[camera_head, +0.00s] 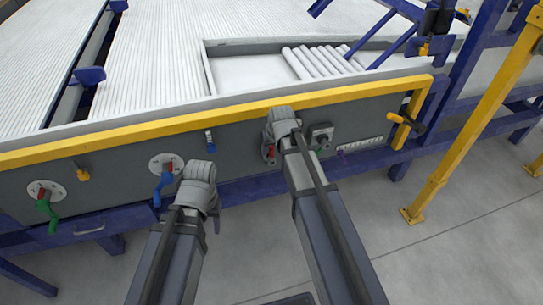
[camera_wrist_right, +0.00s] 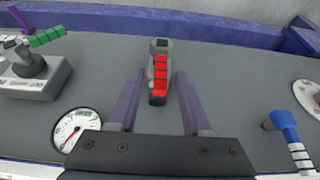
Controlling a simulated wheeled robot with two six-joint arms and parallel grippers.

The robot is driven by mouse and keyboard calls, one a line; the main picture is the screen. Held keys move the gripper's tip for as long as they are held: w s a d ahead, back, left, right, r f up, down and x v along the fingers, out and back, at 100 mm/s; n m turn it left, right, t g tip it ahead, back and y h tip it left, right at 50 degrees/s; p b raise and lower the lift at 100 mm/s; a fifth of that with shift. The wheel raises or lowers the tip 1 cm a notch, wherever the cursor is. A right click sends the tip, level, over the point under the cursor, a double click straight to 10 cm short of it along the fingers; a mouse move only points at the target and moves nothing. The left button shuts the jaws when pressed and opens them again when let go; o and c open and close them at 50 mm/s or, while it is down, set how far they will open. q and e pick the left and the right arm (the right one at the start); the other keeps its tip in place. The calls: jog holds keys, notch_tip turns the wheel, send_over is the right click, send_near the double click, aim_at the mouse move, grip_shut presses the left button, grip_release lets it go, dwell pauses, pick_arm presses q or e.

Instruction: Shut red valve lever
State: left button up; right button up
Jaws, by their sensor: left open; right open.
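The red valve lever (camera_wrist_right: 159,82) is mounted on the grey panel (camera_wrist_right: 235,75) and shows upright in the right wrist view, with a ridged red grip and a grey base. My right gripper (camera_wrist_right: 160,74) is open, with one finger on each side of the red lever. I cannot tell whether either finger touches it. In the head view part of the red lever (camera_head: 270,154) shows beside my right gripper (camera_head: 278,128), which hides the rest. My left gripper (camera_head: 200,172) is in front of the panel, right of a blue lever (camera_head: 163,184); its fingers are hard to see.
A green-handled valve (camera_head: 47,208) is at the panel's left. A yellow rail (camera_head: 120,132) tops the panel.

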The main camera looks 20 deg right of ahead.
jog(key=shift+w+f, duration=0.15)
jog(key=shift+f, duration=0.25)
grip_shut()
dwell(1.2)
